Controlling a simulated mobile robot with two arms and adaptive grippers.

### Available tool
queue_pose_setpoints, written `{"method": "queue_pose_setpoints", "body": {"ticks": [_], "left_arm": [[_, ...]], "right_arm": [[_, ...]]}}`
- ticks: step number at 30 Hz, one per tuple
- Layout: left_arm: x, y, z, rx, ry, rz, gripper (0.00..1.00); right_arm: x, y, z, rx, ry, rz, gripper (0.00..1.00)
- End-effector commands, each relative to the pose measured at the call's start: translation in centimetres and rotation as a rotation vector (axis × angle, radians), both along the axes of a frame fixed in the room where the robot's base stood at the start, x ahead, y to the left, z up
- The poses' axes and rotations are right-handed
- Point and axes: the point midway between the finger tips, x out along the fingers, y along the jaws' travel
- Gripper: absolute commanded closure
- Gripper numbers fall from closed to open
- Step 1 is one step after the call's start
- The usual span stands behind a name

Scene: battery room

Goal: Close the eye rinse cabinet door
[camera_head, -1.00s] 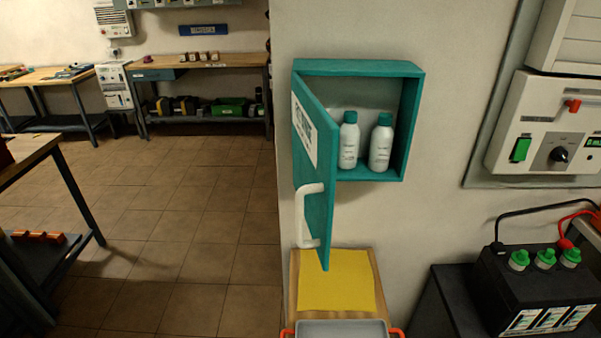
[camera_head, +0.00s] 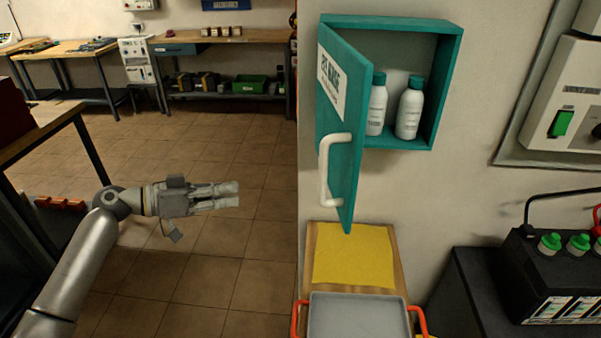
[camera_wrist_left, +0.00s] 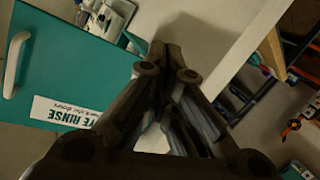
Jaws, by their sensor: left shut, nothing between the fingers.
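The teal eye rinse cabinet (camera_head: 440,90) is fixed to the wall, and two white bottles with teal caps (camera_head: 409,108) stand inside it. Its door (camera_head: 345,110) is hinged on the left and stands open toward me, with a white handle (camera_head: 326,170) and a white label. My left gripper (camera_head: 238,194) is shut and empty, left of the door and apart from it, at about the handle's height or a little lower. In the left wrist view the door (camera_wrist_left: 75,75) with its handle and label lies to the left of my fingers. My right gripper is out of view.
Below the cabinet are a yellow mat (camera_head: 354,256) and a grey tray (camera_head: 358,318) with orange handles. A black battery (camera_head: 560,275) with green caps stands at the right. A workbench (camera_head: 40,125) is at the left; the tiled floor between is clear.

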Motion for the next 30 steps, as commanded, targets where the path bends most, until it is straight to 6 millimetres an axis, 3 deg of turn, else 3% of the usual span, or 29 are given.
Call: {"method": "queue_pose_setpoints", "body": {"ticks": [1, 3, 6, 9, 12, 17, 30], "left_arm": [[-1.5, -0.7, 4.0, -0.017, -0.087, -0.087, 1.00], [-4.2, -1.7, 8.6, -0.042, -0.190, -0.205, 1.00], [-7.9, -2.5, 13.2, -0.065, -0.304, -0.341, 1.00], [-10.4, -2.8, 15.7, -0.079, -0.371, -0.427, 1.00], [-11.5, -3.1, 16.8, -0.086, -0.399, -0.465, 1.00], [-11.6, -4.7, 17.2, -0.089, -0.403, -0.472, 1.00], [-11.3, -13.8, 17.3, -0.091, -0.399, -0.468, 1.00]], "right_arm": [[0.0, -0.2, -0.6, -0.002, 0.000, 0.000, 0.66], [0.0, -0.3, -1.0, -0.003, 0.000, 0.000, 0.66], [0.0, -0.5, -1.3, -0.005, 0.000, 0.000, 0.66], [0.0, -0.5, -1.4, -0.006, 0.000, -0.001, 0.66], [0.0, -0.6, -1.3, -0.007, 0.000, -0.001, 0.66], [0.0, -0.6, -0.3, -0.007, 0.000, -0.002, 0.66], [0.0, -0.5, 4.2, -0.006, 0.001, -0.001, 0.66]]}}
